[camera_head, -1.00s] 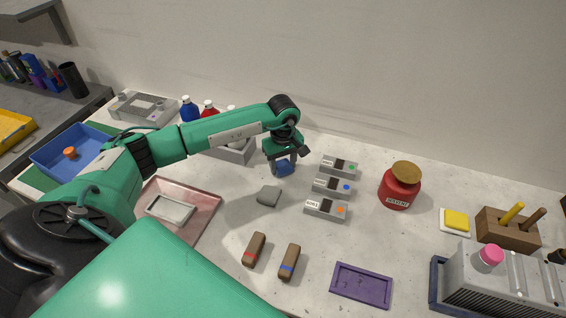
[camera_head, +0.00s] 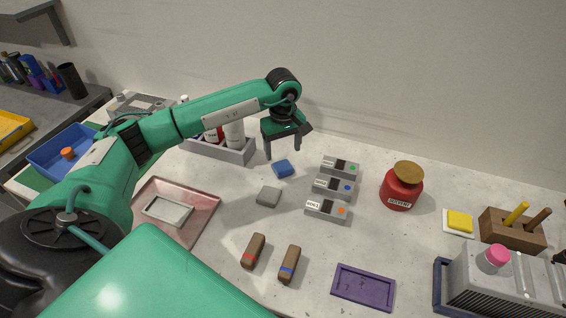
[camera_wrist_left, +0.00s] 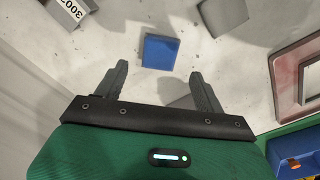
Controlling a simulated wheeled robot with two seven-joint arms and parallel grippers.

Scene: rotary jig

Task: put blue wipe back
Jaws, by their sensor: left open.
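The blue wipe (camera_head: 283,168) is a small blue block lying on the white table, behind a grey block (camera_head: 268,195) and left of the labelled boxes. My left gripper (camera_head: 284,150) is open and empty, raised above and just behind the blue wipe. In the left wrist view, the blue wipe (camera_wrist_left: 160,52) lies beyond the gap between the two spread fingers (camera_wrist_left: 160,82), apart from them. My right gripper is not in view.
Three grey labelled boxes (camera_head: 326,208) stand right of the wipe. A red jar (camera_head: 401,188) is further right. A grey bottle caddy (camera_head: 232,155) stands left of the gripper. A pink tray (camera_head: 204,211), brown blocks (camera_head: 254,250) and a purple tray (camera_head: 363,301) lie nearer.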

